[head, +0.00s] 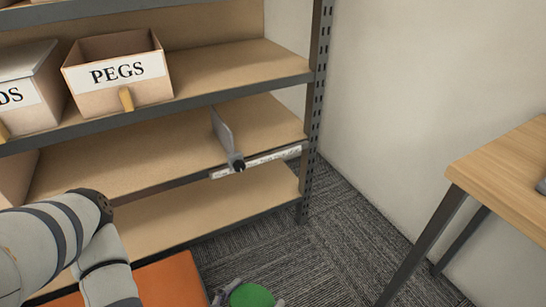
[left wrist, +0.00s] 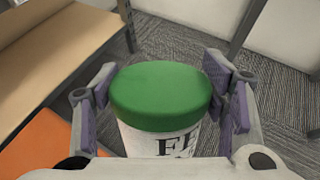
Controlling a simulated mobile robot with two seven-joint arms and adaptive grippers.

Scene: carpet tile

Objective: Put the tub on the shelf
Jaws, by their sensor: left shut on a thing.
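The tub (left wrist: 160,143) is white with dark lettering, only partly legible, and a round green lid (left wrist: 160,95). In the head view only the green lid (head: 251,296) shows, at the bottom edge. My left gripper (left wrist: 162,88) is shut on the tub, one finger on each side, and holds it upright. In the head view its fingertips (head: 249,299) show beside the lid. The shelf unit (head: 160,114) has wooden boards with dark metal edges. Its middle board (head: 265,125) and lower board (head: 220,205) have bare room. My right gripper is not in view.
A PEGS bin (head: 117,72) and another labelled bin (head: 28,92) stand on an upper board. A thin grey divider (head: 225,133) stands on the middle board, above a label strip (head: 262,161). An orange surface (head: 172,279) lies low in front. A wooden table (head: 510,165) is at right.

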